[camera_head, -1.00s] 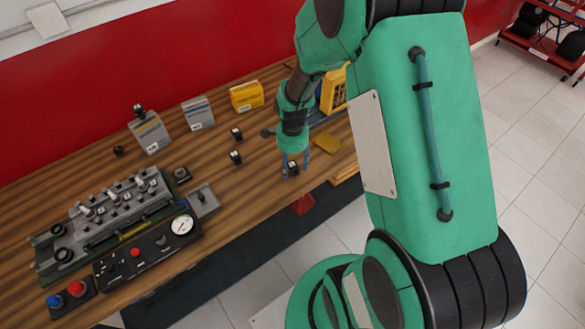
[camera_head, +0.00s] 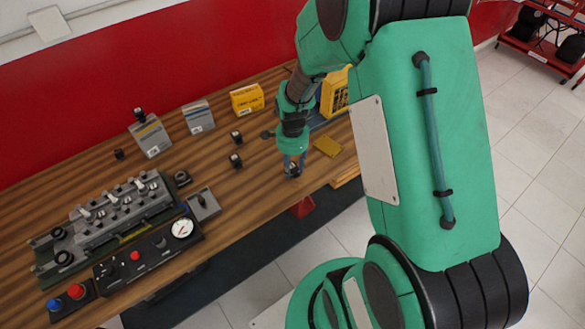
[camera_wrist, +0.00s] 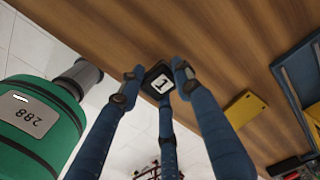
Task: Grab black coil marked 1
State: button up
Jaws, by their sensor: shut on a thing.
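The black coil marked 1 (camera_wrist: 159,82) shows in the wrist view between the blue fingers of my gripper (camera_wrist: 155,85), near the table's edge. Its white label with the "1" faces the camera. In the head view my gripper (camera_head: 293,168) points down at the front edge of the wooden table, shut around the coil (camera_head: 293,172), which is partly hidden by the fingers. I cannot tell whether the coil touches the table top.
Two similar black coils (camera_head: 236,161) (camera_head: 237,137) stand to the left on the table (camera_head: 215,225). A yellow block (camera_head: 327,147) lies just right of my gripper. The engine trainer (camera_head: 125,215) and a gauge panel (camera_head: 150,250) fill the table's left part.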

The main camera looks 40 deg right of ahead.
notch_tip(320, 180, up, 2)
jog(key=shift+r+p, duration=0.25)
jog(key=shift+p, duration=0.05)
jog(key=s+a+p, duration=0.1)
jog(key=s+a, duration=0.1)
jog(key=s, duration=0.5)
jog(key=s+a+r+p, duration=0.1)
jog(key=s+a, duration=0.2)
jog(key=s, duration=0.5)
jog(key=shift+r, duration=0.2)
